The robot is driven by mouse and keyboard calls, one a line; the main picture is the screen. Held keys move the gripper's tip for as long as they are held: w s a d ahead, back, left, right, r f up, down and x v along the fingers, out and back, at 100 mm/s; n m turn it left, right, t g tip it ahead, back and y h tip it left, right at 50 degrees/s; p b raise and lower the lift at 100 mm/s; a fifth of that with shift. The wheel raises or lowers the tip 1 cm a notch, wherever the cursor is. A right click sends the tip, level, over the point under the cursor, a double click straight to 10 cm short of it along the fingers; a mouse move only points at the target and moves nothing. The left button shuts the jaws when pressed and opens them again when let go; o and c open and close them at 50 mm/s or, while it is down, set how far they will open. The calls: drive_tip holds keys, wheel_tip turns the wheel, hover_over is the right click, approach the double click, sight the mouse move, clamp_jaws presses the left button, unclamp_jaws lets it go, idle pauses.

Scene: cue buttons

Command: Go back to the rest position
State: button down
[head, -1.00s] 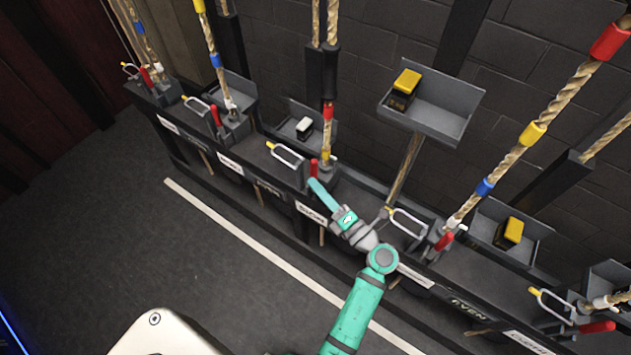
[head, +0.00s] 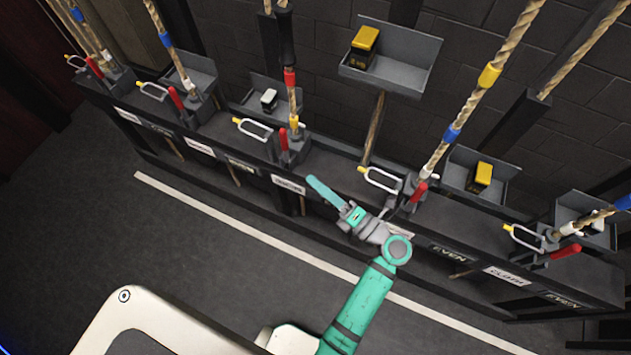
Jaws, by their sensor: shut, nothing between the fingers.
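My gripper (head: 320,188) shows in the head view as a slim teal end on my bent teal and grey arm. It is shut and empty, pointing up and left. It appears in front of the black rail (head: 226,150), below and right of a red lever (head: 284,142) and right of a white label plate (head: 288,184). I cannot tell how far it is from the rail. My arm hides part of the rail's front behind it.
Ropes with coloured bands rise from the rail. A yellow-topped box (head: 364,46) sits in a raised grey tray (head: 405,73). A white-topped box (head: 269,99) and another yellow box (head: 480,177) sit in lower trays. Dark floor (head: 90,230) with a white line (head: 240,235) is clear at left.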

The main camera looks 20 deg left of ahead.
idle(0.3)
drive_tip(key=s+d+r+m+t+h, duration=0.35)
drive_tip(key=s+d+m+t, duration=0.2)
drive_tip(key=m+t, duration=0.4)
drive_tip(key=s+d+r+m+t+h, duration=0.3)
drive_tip(key=s+d+m+t+h, duration=0.3)
drive_tip(key=m, duration=0.6)
drive_tip(key=s+d+f+m+g+h, duration=0.2)
drive_tip(key=s+f+m+h, duration=0.1)
drive_tip(key=s+m, duration=0.3)
drive_tip(key=s+d+f+m+g+h, duration=0.3)
drive_tip(key=s+m+h, duration=0.3)
drive_tip(key=m, duration=0.3)
drive_tip(key=shift+s, duration=0.2)
